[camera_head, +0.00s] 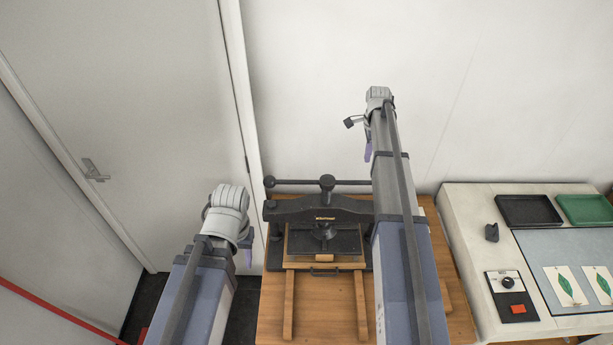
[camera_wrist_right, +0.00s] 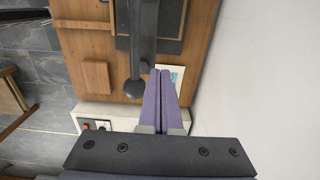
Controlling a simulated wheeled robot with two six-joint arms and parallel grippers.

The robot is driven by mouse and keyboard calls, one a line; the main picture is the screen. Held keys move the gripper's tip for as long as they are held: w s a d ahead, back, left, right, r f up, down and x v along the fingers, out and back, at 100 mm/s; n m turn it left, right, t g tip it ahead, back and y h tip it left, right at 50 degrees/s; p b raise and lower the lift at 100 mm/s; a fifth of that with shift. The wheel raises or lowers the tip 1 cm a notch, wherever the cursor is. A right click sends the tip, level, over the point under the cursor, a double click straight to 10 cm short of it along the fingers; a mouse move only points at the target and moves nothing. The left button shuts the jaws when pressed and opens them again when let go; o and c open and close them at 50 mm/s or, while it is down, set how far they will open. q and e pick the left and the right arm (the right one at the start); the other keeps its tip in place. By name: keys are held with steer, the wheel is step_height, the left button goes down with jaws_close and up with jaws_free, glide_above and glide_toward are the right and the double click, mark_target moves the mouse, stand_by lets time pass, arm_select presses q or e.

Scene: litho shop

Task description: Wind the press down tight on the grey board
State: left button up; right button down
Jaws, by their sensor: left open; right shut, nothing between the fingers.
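The black press (camera_head: 290,210) stands on a wooden bench against the wall. Its handle bar (camera_head: 300,182) lies across the top, with a ball at its left end; my right arm hides its right end. A ball-ended dark bar (camera_wrist_right: 134,88) shows in the right wrist view. My right gripper (camera_head: 368,152) is shut and empty, above and behind the press; in the right wrist view its purple fingers (camera_wrist_right: 160,80) are beside that bar, contact unclear. My left gripper (camera_head: 248,257) is open and empty, left of the press. I cannot clearly make out the grey board under the platen.
Two wooden rails (camera_head: 288,305) run forward from the press on the bench (camera_head: 335,315). To the right, a pale counter (camera_head: 480,245) holds a black tray (camera_head: 528,210), a green tray (camera_head: 585,209) and leaf prints. A door (camera_head: 120,120) is at left.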

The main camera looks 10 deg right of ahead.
step_height(320, 180, down, 10)
steer(key=b, duration=1)
steer(key=s+a, duration=1.2)
steer(key=s, duration=0.3)
steer(key=w+a, duration=0.5)
steer(key=a, duration=0.7)
steer(key=shift+w+a+f, duration=0.2)
steer(key=shift+w+a, duration=0.4)
steer(key=shift+w, duration=1.55)
steer(key=shift+w+a+f, duration=0.15)
steer(key=shift+w+a, duration=0.4)
steer(key=shift+w, duration=1.65)
steer(key=shift+w+a+f, duration=0.2)
steer(key=shift+w+a, duration=0.4)
steer(key=shift+w, duration=1.55)
